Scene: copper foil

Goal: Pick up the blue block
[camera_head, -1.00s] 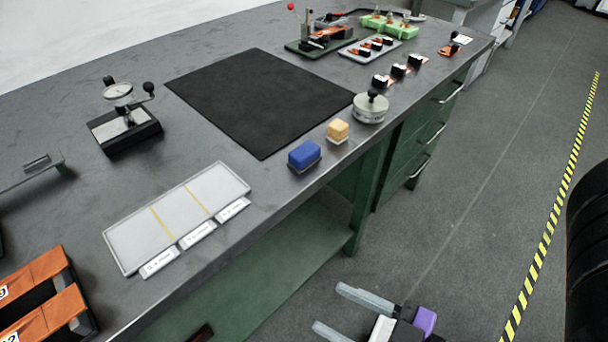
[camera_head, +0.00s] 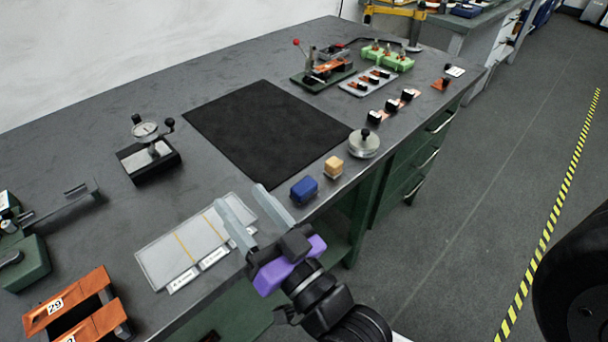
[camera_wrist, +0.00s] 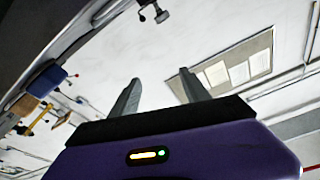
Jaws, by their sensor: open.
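The blue block (camera_head: 304,189) sits on the grey workbench (camera_head: 90,150) near its front edge, just right of the black mat's near corner. My gripper (camera_head: 249,210) is open and empty in the head view, to the left of the blue block and apart from it, over the right end of the white tray. In the wrist view the open fingers (camera_wrist: 158,95) point away with nothing between them. The blue block also shows there at the left (camera_wrist: 47,80).
The white tray (camera_head: 165,262) lies along the front edge. A dial gauge stand (camera_head: 148,155) stands farther back. The black mat (camera_head: 265,130) is clear.

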